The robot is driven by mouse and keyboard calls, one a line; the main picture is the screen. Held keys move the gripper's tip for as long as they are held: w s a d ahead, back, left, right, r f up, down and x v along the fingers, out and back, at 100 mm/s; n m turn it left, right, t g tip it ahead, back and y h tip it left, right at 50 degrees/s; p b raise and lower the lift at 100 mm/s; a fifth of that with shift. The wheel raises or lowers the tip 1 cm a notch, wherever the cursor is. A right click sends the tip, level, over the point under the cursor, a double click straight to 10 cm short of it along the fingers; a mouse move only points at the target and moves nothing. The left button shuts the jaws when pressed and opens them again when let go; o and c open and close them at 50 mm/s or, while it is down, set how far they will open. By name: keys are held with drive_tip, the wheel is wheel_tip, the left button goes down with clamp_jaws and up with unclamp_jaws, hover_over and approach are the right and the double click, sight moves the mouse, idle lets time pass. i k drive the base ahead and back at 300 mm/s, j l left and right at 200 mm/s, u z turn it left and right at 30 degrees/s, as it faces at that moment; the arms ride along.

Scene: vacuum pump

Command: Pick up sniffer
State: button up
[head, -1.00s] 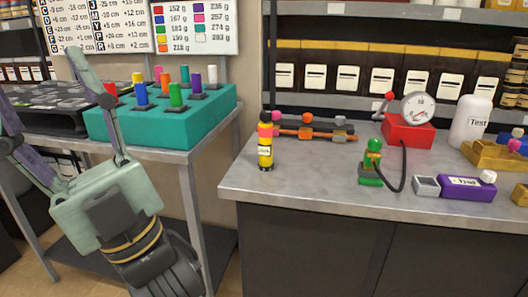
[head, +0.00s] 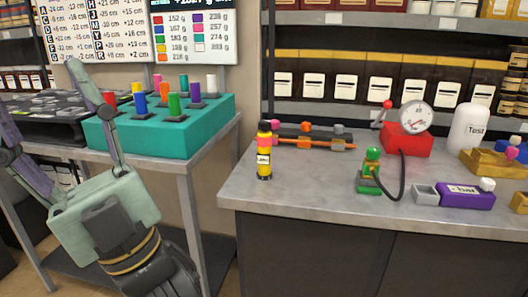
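No object is clearly labelled as the sniffer, and I cannot tell which one it is. On the grey worktop stand a slim black and yellow bottle with an orange band (head: 264,155), a green figure-like piece (head: 370,172) with a dark hose, and a purple box (head: 465,195) with a small display, a grey end and a white knob. The hose curves from the green piece up to a red gauge unit (head: 407,138).
A teal block (head: 170,134) with several coloured pegs sits on the left table. A white bottle (head: 468,130), a yellow tray (head: 490,162) and an orange rod rack (head: 315,142) stand on the grey worktop (head: 300,185). Its front middle is clear. A gap separates both tables.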

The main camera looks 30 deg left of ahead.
sight(264, 173)
drive_tip(key=i+l, duration=0.15)
drive_tip(key=l, duration=0.15)
drive_tip(key=i+l+u, duration=0.1)
drive_tip(key=l, duration=0.25)
drive_tip(key=i+l, duration=0.25)
drive_tip(key=i+l+u, duration=0.1)
drive_tip(key=l, duration=0.3)
drive_tip(key=i+l, duration=0.2)
drive_tip(key=l+u, duration=0.15)
drive_tip(key=u, duration=1.4)
